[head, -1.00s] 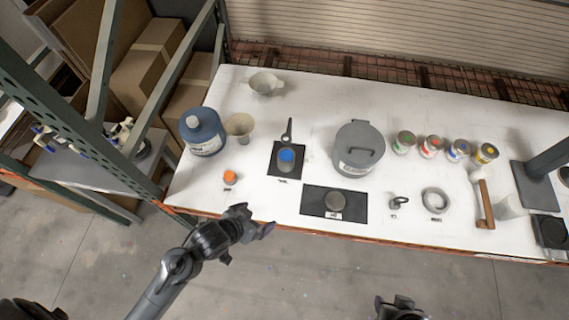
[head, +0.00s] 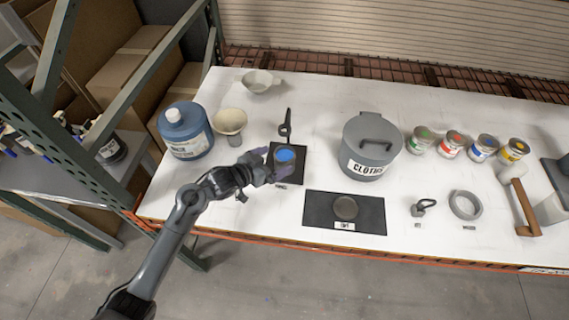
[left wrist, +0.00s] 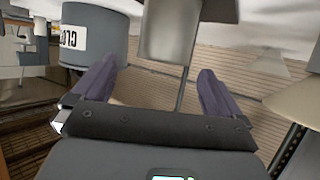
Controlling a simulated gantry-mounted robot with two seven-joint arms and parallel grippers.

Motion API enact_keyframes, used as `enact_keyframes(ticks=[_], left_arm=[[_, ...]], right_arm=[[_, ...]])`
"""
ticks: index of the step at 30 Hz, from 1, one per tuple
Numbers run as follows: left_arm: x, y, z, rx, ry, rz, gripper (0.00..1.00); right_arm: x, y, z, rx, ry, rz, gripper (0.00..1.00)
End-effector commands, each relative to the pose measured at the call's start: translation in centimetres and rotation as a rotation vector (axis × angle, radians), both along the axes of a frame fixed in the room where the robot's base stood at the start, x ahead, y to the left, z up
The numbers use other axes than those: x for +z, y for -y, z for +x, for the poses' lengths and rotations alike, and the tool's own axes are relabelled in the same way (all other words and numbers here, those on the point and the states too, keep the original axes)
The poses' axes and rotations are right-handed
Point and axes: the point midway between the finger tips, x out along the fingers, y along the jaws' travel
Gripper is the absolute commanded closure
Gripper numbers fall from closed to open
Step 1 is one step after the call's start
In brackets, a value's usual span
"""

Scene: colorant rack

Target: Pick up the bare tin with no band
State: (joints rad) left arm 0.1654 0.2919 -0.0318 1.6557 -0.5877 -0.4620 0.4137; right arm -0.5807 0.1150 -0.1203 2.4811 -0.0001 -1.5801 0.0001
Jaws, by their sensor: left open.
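A bare metal tin with a blue top (head: 286,156) stands on a dark mat (head: 300,174) left of centre in the head view. In the left wrist view a plain grey metal cylinder (left wrist: 168,32), apparently this tin, shows beyond the fingers, with no band visible. My left gripper (head: 266,166) is open at the tin's left side, its fingers close to it. In the left wrist view the open gripper (left wrist: 158,78) has nothing clearly held; contact cannot be told. Several tins with coloured bands (head: 452,145) stand at the right. My right gripper is out of view.
A grey lidded bin (head: 358,140) stands right of the tin. A blue jug (head: 185,132) and a funnel (head: 230,122) stand to the left. A dark mat with a grey disc (head: 345,208) lies at the front.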

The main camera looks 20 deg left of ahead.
Motion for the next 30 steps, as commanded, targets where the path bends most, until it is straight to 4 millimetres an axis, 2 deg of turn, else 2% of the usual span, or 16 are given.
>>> enact_keyframes(ticks=[3, 13, 21, 30], left_arm=[[-0.6, 0.6, 1.3, 0.001, 0.000, -0.002, 0.00], [-1.4, 1.2, 3.0, 0.003, -0.001, -0.001, 0.00], [-2.8, 2.1, 5.8, 0.001, 0.000, 0.000, 0.00], [-3.2, 2.5, 6.6, 0.001, 0.001, 0.001, 0.00]], right_arm=[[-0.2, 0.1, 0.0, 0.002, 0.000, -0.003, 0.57], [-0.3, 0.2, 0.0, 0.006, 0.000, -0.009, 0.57], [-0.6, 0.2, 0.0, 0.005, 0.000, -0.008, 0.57], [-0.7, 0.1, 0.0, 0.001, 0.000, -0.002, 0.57]])
